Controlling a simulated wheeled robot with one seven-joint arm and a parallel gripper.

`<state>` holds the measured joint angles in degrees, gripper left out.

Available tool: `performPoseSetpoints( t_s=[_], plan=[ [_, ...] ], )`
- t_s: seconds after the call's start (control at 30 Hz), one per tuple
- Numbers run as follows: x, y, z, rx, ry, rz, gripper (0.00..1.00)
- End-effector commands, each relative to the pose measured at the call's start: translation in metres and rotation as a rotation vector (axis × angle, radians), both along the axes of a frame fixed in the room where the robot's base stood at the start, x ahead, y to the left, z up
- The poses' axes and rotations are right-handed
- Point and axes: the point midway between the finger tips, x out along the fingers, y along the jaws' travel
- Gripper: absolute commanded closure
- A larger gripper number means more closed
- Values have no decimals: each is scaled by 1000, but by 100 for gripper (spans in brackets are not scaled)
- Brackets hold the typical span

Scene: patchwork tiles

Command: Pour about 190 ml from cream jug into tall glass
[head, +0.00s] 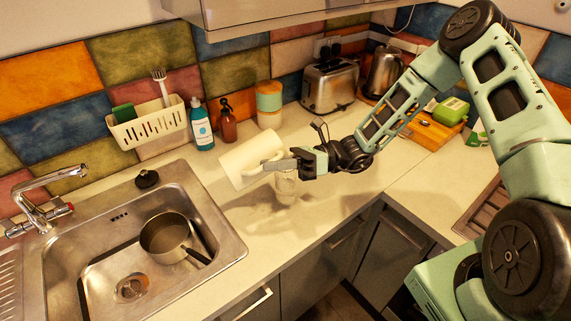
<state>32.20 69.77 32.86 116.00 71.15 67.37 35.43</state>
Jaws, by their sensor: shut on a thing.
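The cream jug (243,163) is off the counter, tilted well over on its side, beside the sink. My gripper (279,165) is shut on the jug at its handle side, to the right of the jug's body. The tall glass (286,191) is clear and stands on the counter just below my gripper, to the lower right of the jug. The gripper and jug hide its upper part. I cannot make out any stream of liquid or the level in the glass.
A steel sink (225,243) with a saucepan (166,235) lies to the left. Bottles (202,128) and a canister (269,105) stand behind the jug. A toaster (330,86), kettle (384,72) and wooden board (430,130) are farther right. The counter front near the glass is clear.

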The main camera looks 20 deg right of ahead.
Motion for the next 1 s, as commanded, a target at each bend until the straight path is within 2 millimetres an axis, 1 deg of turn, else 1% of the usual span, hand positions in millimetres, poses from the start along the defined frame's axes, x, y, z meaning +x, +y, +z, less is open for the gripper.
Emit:
performPoseSetpoints(
  t_s=[1.0],
  plan=[
    [1,-2,4,41,2,1,100]
  ],
)
